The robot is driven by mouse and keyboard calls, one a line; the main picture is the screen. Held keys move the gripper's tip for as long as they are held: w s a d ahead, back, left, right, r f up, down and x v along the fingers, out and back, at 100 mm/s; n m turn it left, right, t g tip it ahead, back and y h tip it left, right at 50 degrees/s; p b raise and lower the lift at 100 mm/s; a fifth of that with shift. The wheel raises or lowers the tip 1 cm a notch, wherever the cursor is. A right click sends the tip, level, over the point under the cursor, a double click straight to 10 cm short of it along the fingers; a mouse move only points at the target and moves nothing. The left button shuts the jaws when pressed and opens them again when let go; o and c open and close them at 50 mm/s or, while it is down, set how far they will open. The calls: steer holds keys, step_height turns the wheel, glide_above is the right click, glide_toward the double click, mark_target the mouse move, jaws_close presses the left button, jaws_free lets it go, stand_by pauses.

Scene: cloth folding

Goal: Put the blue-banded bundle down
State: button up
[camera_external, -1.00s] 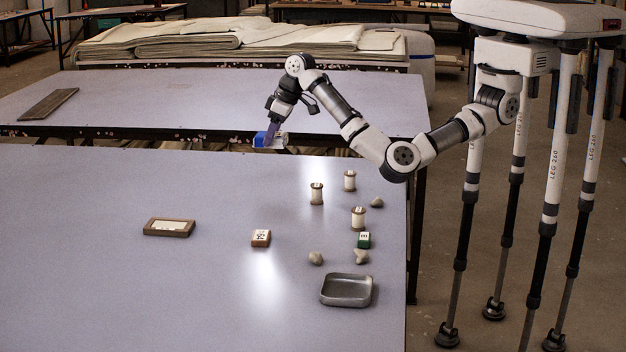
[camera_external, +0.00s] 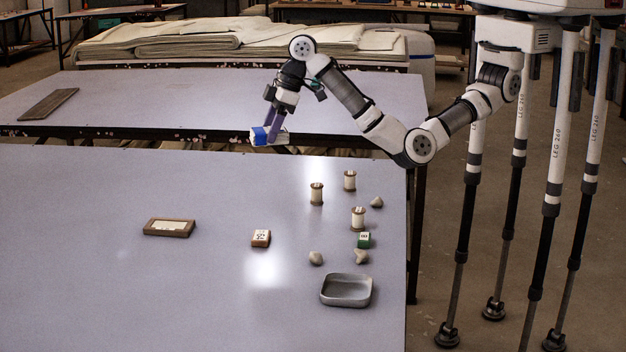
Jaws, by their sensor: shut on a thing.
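The blue-banded bundle (camera_external: 260,137) is a small white block with a blue band. My gripper (camera_external: 271,130) is shut on it, fingers pointing down. In the picture it shows near the far edge of the near table (camera_external: 80,240), overlapping the gap between the two tables. I cannot tell for sure whether it is over the near table's edge or the gap; it appears held in the air.
The left half is mostly clear. The far table (camera_external: 180,100) holds a dark slat (camera_external: 48,104).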

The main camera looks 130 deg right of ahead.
mark_target(269, 219)
steer(key=f, duration=0.6)
steer(key=f+p, duration=0.1)
steer(key=f, duration=0.6)
steer(key=f+p, duration=0.1)
steer(key=f, duration=0.6)
steer(key=shift+w+a, duration=0.1)
steer(key=shift+a, duration=0.25)
steer(key=shift+f, duration=0.15)
steer(key=o, duration=1)
steer(key=b+v, duration=0.1)
steer(key=v, duration=1.1)
steer(key=shift+b, duration=0.35)
